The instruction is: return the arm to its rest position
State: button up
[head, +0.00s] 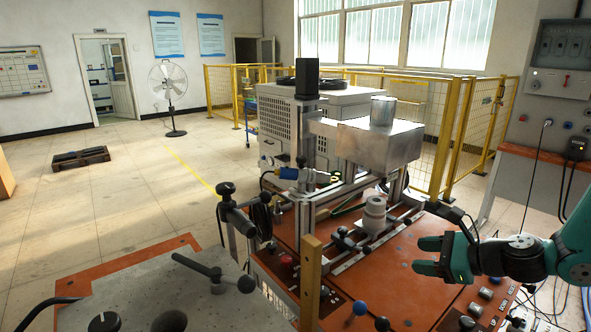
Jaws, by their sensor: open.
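My gripper (428,256) is at the right of the head view, on the end of my teal arm. Its two fingers point left and stand apart, with nothing between them. It is above the right part of the orange-brown bench top (400,292). The induction heater (365,145), a metal box on a frame, stands behind and left of the gripper. A stacked light metal cylinder (374,216) stands under it, apart from the gripper. Another metal cylinder (382,111) sits on top of the box.
A grey plate with a lever handle (217,280) and dark knobs fills the front left. A wooden post (310,283) rises in front of the bench. A control cabinet (560,60) with hanging cables stands at the right. Yellow fencing (440,130) is behind. Open floor lies left.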

jog(key=s+a+r+n+g, duration=0.4)
jog(key=s+a+r+n, duration=0.1)
jog(key=a+n, duration=0.3)
jog(key=s+a+r+n+g, duration=0.3)
jog(key=s+a+r+n, duration=0.15)
jog(key=a+n, duration=0.3)
jog(key=s+a+r+n+g+h, duration=0.1)
jog(key=s+r+n+h, duration=0.1)
jog(key=s+n, duration=0.5)
jog(key=s+a+r+n+g+h, duration=0.1)
jog(key=s+r+n+h, duration=0.2)
jog(key=s+n, duration=0.4)
jog(key=s, duration=0.3)
jog(key=shift+r+n, duration=0.15)
jog(key=shift+n, duration=0.2)
jog(key=shift+w+a, duration=0.1)
